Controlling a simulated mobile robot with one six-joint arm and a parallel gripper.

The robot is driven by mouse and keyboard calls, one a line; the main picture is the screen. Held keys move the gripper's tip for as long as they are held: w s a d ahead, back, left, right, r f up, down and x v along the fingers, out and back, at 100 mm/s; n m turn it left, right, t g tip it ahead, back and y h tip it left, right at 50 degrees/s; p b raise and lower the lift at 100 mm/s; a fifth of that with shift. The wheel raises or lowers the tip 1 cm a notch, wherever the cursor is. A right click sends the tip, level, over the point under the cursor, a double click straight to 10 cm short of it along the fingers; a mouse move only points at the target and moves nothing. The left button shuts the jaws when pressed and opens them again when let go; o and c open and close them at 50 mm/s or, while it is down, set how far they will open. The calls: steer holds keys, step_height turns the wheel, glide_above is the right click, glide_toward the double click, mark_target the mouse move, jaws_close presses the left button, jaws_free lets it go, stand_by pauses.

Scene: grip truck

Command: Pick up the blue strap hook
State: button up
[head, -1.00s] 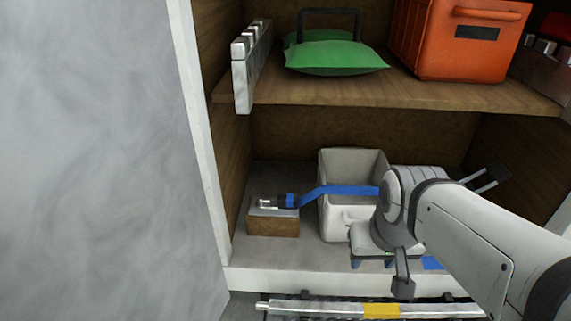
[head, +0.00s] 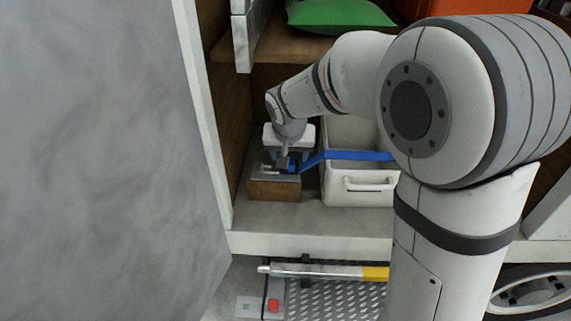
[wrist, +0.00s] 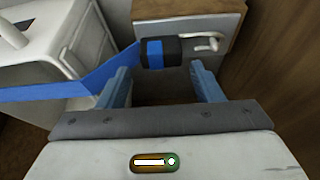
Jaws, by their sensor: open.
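The blue strap hook (wrist: 157,53) has a dark body with a blue band and a metal hook. It lies on the metal-topped wooden block (head: 262,190). Its blue strap (head: 345,155) runs right, over the white bin. In the head view the hook (head: 285,166) is partly hidden by my gripper. My gripper (head: 287,157) is just above the block, pointing down. In the wrist view the two blue fingers of my gripper (wrist: 160,82) are apart, with the hook body just beyond the gap between their tips. Nothing is held.
A white bin (head: 352,197) stands right of the block. A wooden side wall (head: 226,140) is close on the left, and a shelf (head: 290,47) with a green bag (head: 340,15) is overhead. The compartment floor (head: 270,216) in front is clear.

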steer(key=p+x, duration=0.1)
steer(key=x, duration=0.4)
steer(key=shift+w+a+f, duration=0.1)
steer(key=shift+w+f, duration=0.05)
steer(key=c, duration=0.8)
